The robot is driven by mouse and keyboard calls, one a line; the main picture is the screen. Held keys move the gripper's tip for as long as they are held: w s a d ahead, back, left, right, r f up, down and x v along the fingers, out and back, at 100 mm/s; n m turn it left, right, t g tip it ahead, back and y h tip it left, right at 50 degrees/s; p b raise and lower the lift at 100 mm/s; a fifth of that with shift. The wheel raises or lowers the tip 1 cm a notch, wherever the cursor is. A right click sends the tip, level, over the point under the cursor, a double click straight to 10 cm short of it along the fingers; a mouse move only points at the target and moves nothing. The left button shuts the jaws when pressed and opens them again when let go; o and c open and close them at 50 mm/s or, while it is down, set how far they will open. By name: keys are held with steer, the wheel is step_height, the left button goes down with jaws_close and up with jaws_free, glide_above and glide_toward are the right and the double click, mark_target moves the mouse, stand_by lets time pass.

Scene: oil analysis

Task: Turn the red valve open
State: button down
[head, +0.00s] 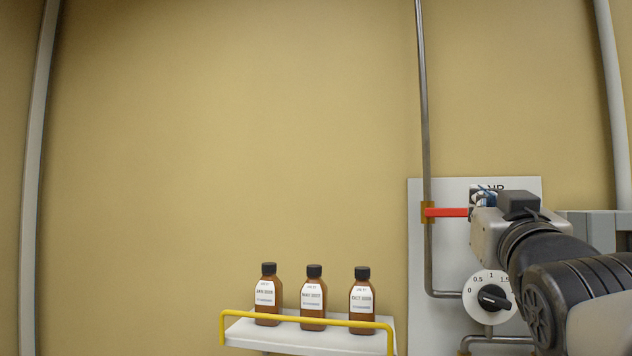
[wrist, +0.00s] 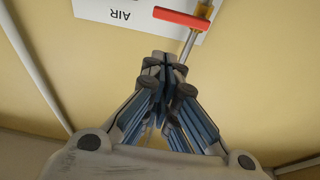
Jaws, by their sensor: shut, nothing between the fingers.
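The red valve handle (head: 447,212) lies level, crosswise to the vertical steel pipe, and extends right from its brass body (head: 427,212). In the wrist view the red handle (wrist: 190,18) is at the top, with the pipe running below it. My gripper (head: 480,198) is at the handle's right end in the head view and hides part of the panel. In the wrist view my gripper (wrist: 165,65) is shut and empty, its fingertips just short of the handle in the picture. I cannot tell whether they touch it.
A white panel (head: 418,275) carries the pipe and a dial (head: 491,297) with a black knob, below my gripper. Three brown bottles (head: 313,300) stand on a white shelf (head: 260,337) with a yellow rail (head: 305,319). The wall left of the pipe is clear.

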step_height(320, 180, up, 2)
steer(key=shift+r, duration=0.1)
step_height(320, 180, up, 4)
steer(key=f+p, duration=0.1)
steer(key=p, duration=0.3)
glide_above(448, 212)
steer(key=s+d, duration=0.2)
steer(key=s, duration=0.1)
steer(key=f, duration=0.4)
steer(key=shift+a, duration=0.3)
